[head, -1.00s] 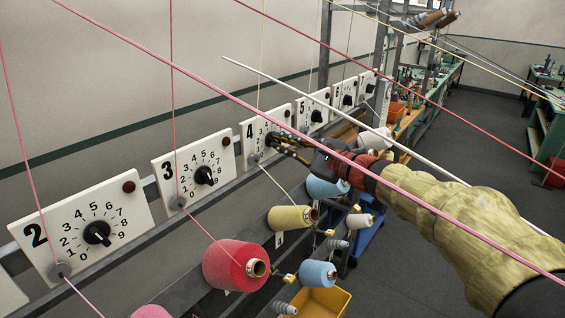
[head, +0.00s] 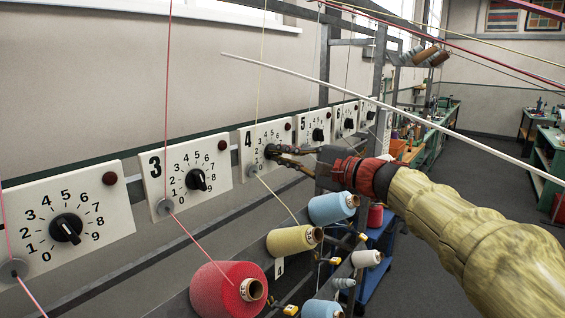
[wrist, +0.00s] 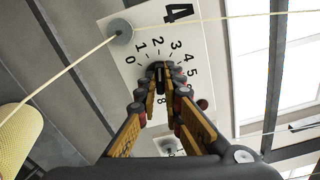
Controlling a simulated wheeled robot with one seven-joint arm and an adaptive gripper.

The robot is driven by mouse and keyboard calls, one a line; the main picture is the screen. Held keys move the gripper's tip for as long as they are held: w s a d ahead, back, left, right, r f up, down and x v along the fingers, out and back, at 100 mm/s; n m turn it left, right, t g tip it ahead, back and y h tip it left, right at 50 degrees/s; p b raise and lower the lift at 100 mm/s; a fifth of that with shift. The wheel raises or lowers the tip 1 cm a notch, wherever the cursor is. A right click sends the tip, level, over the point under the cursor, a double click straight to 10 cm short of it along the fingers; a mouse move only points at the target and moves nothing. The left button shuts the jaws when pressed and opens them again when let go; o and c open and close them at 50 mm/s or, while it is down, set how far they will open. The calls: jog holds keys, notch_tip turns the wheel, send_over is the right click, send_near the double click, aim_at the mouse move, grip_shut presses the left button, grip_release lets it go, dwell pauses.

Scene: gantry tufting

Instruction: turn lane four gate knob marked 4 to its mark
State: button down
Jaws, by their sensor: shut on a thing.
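The lane four gate panel (head: 257,134) is a white plate marked 4 on the rail, with a dial of numbers around a black knob. My gripper (head: 272,152) reaches in from the right and its fingertips are at this knob. In the wrist view my gripper (wrist: 158,84) is shut on the black knob (wrist: 158,68), one finger on each side. The wrist view shows the panel (wrist: 178,30) turned, with digits 0 to 5 and 8 readable. The fingers hide part of the dial, and I cannot tell which number the pointer faces.
Panel 3 (head: 157,205) is to the left and panel 5 (head: 304,122) to the right. A cream yarn (head: 262,70) runs down past panel 4. A yellow cone (head: 288,240), a red cone (head: 222,290) and a blue cone (head: 328,208) sit below. A pale rod (head: 300,78) crosses above my arm.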

jog(key=shift+f, duration=0.1)
dwell(0.3)
jog(key=c, duration=2.1)
grip_release()
jog(key=shift+o, duration=0.9)
jog(key=v, duration=1.2)
